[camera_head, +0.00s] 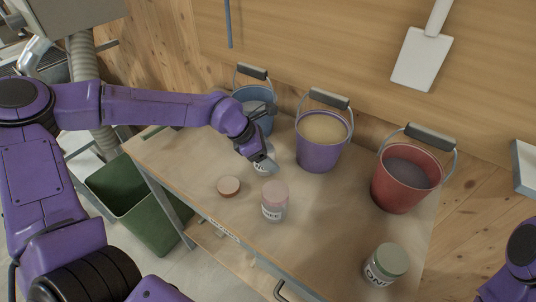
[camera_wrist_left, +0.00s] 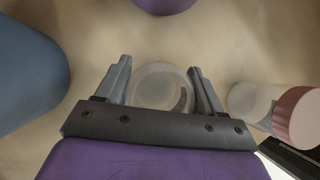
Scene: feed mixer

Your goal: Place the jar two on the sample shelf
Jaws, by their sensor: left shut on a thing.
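My left gripper (camera_head: 262,157) is shut on a small clear jar (camera_head: 263,168) in front of the blue and purple buckets. In the left wrist view, the gripper (camera_wrist_left: 160,88) has a finger on each side of the jar's round top (camera_wrist_left: 158,82), which appears lidless. I cannot tell whether the jar touches the table. A pink-lidded jar (camera_head: 274,203) stands close by, also in the left wrist view (camera_wrist_left: 285,113). A green-lidded jar (camera_head: 386,264) stands front right. Which is jar two is unclear. My right gripper is out of view. I cannot identify the sample shelf.
A blue bucket (camera_head: 256,115), a purple bucket (camera_head: 318,152) and a red bucket (camera_head: 397,190) line the table's back. A loose pinkish lid (camera_head: 229,187) lies on the table (camera_head: 330,235). A green bin (camera_head: 135,215) stands left. A white scoop (camera_head: 421,60) hangs on the wall.

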